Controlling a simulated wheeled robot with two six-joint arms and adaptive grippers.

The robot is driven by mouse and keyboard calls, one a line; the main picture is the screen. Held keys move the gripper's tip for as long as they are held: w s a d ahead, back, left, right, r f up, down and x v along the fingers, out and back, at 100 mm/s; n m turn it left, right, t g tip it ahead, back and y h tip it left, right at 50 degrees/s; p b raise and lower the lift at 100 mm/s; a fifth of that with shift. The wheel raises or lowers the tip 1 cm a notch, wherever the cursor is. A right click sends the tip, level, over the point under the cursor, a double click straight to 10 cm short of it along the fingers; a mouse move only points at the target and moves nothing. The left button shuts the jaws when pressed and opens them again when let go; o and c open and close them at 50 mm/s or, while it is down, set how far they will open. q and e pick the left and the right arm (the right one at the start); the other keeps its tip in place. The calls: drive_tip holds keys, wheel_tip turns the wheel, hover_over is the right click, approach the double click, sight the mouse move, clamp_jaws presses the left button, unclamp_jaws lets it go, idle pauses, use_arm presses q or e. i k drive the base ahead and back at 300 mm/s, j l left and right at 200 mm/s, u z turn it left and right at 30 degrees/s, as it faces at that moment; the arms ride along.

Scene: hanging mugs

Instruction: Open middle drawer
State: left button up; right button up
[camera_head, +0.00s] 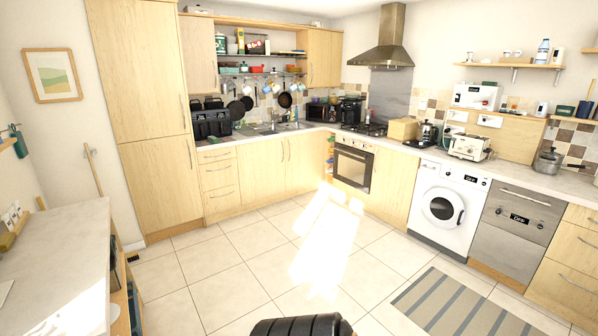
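A stack of pale wood drawers (217,155) with bar handles stands left of the sink cupboards, next to the tall cabinet. Its middle drawer (219,176) looks shut, as do the drawers above and below it. A second wood drawer stack (577,247) is at the right edge, partly cut off by the frame; its visible fronts also look shut. The view does not show which stack the task means. Neither of my grippers is in view.
The tiled floor (225,270) is open in the middle. A striped rug (465,305) lies at the lower right, before the washing machine (444,207) and dishwasher (519,229). A white-topped counter (65,260) stands at the left. The oven (353,168) is shut.

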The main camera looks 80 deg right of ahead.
sight(218, 174)
drive_tip(key=z, duration=2.15)
drive_tip(key=i+z, duration=0.15)
drive_tip(key=i, duration=3.35)
drive_tip(key=i+u, duration=0.15)
drive_tip(key=i, duration=0.45)
drive_tip(key=i+l, duration=0.15)
drive_tip(key=i, duration=0.45)
drive_tip(key=i+l+u, duration=0.15)
drive_tip(key=i, duration=0.45)
drive_tip(key=i+l, duration=0.15)
drive_tip(key=i, duration=0.45)
